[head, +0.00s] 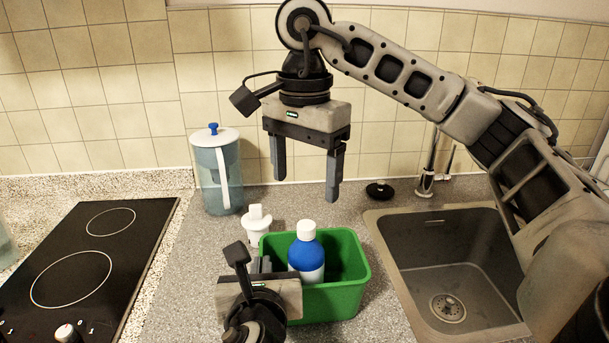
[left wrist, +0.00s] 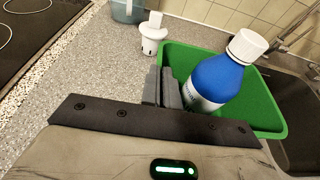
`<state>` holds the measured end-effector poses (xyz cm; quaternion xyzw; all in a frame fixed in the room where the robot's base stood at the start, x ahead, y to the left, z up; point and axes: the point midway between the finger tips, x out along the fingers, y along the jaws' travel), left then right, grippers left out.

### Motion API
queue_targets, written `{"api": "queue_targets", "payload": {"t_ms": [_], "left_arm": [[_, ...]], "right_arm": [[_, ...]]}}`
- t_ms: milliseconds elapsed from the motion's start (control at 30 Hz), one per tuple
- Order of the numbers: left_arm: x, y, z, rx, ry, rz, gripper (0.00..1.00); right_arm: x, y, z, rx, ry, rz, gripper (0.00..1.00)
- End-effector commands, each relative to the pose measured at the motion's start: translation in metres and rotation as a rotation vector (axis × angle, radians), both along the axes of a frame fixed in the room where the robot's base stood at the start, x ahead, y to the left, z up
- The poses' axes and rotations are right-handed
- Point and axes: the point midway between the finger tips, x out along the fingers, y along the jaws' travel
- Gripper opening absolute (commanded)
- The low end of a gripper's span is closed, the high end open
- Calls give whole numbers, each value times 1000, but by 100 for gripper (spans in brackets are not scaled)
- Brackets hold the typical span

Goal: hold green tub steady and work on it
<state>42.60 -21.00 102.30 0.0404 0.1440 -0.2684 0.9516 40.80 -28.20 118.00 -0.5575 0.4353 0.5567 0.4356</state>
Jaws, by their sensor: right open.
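The green tub (head: 345,290) stands on the counter left of the sink, and it also shows in the left wrist view (left wrist: 262,112). A blue bottle with a white cap (head: 306,258) stands in the tub, leaning slightly in the left wrist view (left wrist: 214,80). My left gripper (head: 261,264) is at the tub's left wall. Its fingers are close together in the left wrist view (left wrist: 163,85), one on each side of the wall, shut on it. My right gripper (head: 306,188) is open and empty, above and behind the tub, with its fingers pointing down.
A white plastic piece (head: 257,224) stands just behind the tub's left end. A clear pitcher with a white lid (head: 217,172) is further back. The sink (head: 447,262) is at right, the black cooktop (head: 95,262) at left. A black round stopper (head: 380,191) lies behind the sink.

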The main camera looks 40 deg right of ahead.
Motion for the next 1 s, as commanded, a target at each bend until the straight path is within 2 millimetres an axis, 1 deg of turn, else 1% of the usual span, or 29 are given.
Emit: {"api": "queue_targets", "payload": {"t_ms": [367, 467, 500, 800, 867, 1000], "left_arm": [[0, 0, 0, 3, -2, 0, 0], [0, 0, 0, 2, -1, 0, 25], [0, 0, 0, 2, -1, -1, 28], [-2, 1, 1, 1, 0, 0, 28], [-6, 3, 2, 0, -1, -1, 28], [-23, 14, 8, 0, -1, -2, 28]], "right_arm": [[0, 0, -1, 0, 0, 0, 76], [0, 0, -1, 0, 0, 0, 76], [0, 0, -1, 0, 0, 0, 76], [0, 0, -1, 0, 0, 0, 76], [0, 0, -1, 0, 0, 0, 76], [0, 0, -1, 0, 0, 0, 76]]}}
